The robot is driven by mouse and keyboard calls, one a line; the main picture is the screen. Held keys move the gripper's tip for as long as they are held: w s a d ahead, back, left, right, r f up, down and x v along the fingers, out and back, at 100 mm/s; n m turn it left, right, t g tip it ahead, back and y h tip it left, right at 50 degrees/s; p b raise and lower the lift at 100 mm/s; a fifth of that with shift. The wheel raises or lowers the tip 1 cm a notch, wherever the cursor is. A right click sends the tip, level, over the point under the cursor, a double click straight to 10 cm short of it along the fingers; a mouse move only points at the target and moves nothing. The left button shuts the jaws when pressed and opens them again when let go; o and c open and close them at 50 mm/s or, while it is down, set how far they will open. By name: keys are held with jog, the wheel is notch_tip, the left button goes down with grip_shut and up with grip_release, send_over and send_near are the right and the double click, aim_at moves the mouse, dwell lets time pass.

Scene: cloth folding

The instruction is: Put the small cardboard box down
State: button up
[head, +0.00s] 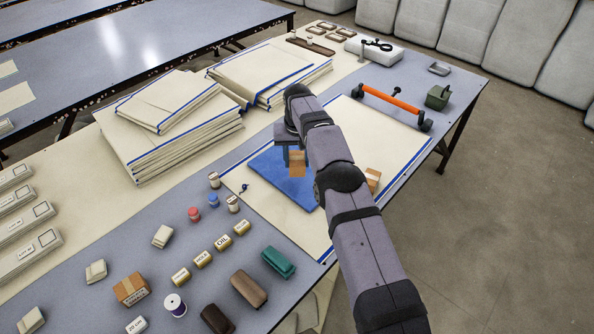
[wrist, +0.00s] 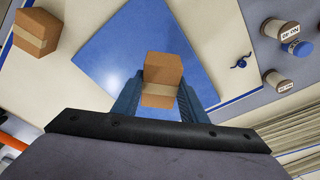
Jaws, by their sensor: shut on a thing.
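A small cardboard box (wrist: 162,72) with a tan tape band sits between the fingers of my gripper (wrist: 160,100) in the wrist view. My gripper is shut on it. In the head view the box (head: 297,164) shows beside my wrist, over the blue folded cloth (head: 268,180). I cannot tell whether the box touches the cloth. The blue cloth (wrist: 110,60) lies flat beneath in the wrist view. A second small cardboard box (head: 373,178) lies to the right of my arm on the cream sheet, and it also shows at the upper left of the wrist view (wrist: 38,32).
The cream sheet (head: 380,130) has bare room around the blue cloth. Spools (head: 233,204) and a dark blue clip stand left of it. An orange-handled bar (head: 392,103) lies at the far right. Stacks of cream cloth (head: 170,140) stand at the left.

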aim_at(297, 171)
jog(key=shift+f+p, duration=0.5)
jog(key=shift+f, duration=1.95)
jog(key=shift+f, duration=0.15)
jog(key=o, duration=1.2)
jog(key=r, duration=0.4)
jog(key=s+r+b, duration=0.1)
jog(key=r, duration=0.3)
jog(key=s+r, duration=0.1)
jog(key=r, duration=0.3)
jog(key=shift+r, duration=0.1)
